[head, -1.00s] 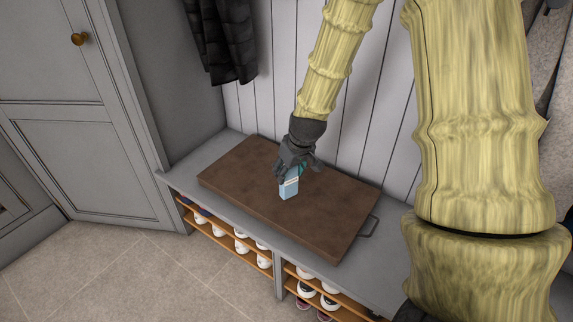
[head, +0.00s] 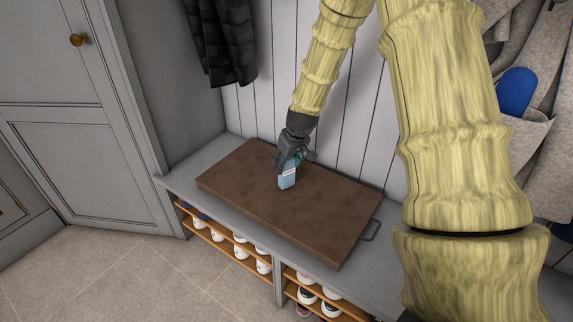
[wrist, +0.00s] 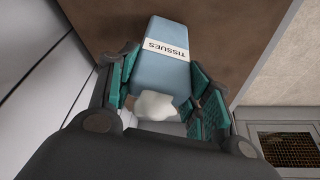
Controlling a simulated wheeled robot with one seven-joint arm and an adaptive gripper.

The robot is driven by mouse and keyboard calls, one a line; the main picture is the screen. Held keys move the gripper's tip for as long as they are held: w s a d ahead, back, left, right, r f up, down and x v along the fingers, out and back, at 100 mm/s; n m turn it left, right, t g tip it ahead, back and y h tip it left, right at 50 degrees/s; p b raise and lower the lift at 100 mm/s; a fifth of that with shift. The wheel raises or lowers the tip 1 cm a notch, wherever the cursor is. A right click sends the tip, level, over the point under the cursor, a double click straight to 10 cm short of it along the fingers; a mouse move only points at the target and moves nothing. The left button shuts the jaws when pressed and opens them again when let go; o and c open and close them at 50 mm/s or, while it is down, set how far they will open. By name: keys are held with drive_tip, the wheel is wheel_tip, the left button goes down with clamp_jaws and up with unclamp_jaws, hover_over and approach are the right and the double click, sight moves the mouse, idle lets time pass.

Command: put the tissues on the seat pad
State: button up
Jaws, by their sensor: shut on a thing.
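The tissues (head: 287,180) are a small light-blue pack with a white label. In the wrist view the pack (wrist: 165,75) shows the word TISSUES and a white tuft at the near end. My gripper (head: 291,163) is shut on the pack from above, and its teal finger pads (wrist: 162,92) lie on either side of it. The seat pad (head: 250,205) is a brown, flat slab on the grey bench. The pack is over the middle of the pad; I cannot tell whether its bottom touches the pad.
The grey bench (head: 190,172) has shelves of shoes (head: 263,264) underneath. A metal handle (head: 371,230) sticks out at the pad's right end. A dark jacket (head: 222,40) hangs on the wall behind. The pad around the pack is clear.

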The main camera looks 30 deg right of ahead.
drive_tip(key=shift+f, duration=0.25)
drive_tip(key=o, duration=1)
drive_tip(key=shift+r, duration=0.15)
drive_tip(key=p+v, duration=0.2)
drive_tip(key=v, duration=1)
drive_tip(key=shift+a, duration=0.1)
drive_tip(key=shift+p, duration=0.3)
